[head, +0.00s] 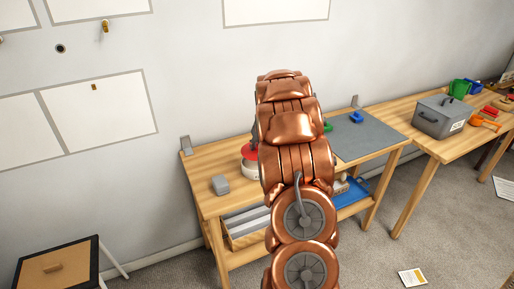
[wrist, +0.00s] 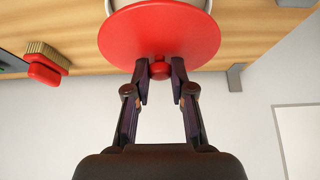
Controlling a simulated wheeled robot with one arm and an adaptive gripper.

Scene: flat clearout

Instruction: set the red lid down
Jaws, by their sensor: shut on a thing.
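The red lid (wrist: 160,32) is a round disc with a red knob, seen close in the wrist view. My gripper (wrist: 160,72) is shut on that knob, a finger on each side. A pale round pot (wrist: 160,3) shows just beyond the lid. In the head view the red lid (head: 249,152) is over the pale pot (head: 249,170) on the wooden workbench (head: 212,205), left of my arm. I cannot tell whether the lid rests on the pot or is slightly above it. My arm hides part of both in the head view.
A brush with a red back (wrist: 42,75) lies on the bench in the wrist view. A grey mat (head: 365,137) is to the right, and a grey lidded box (head: 440,117) stands on the second table.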

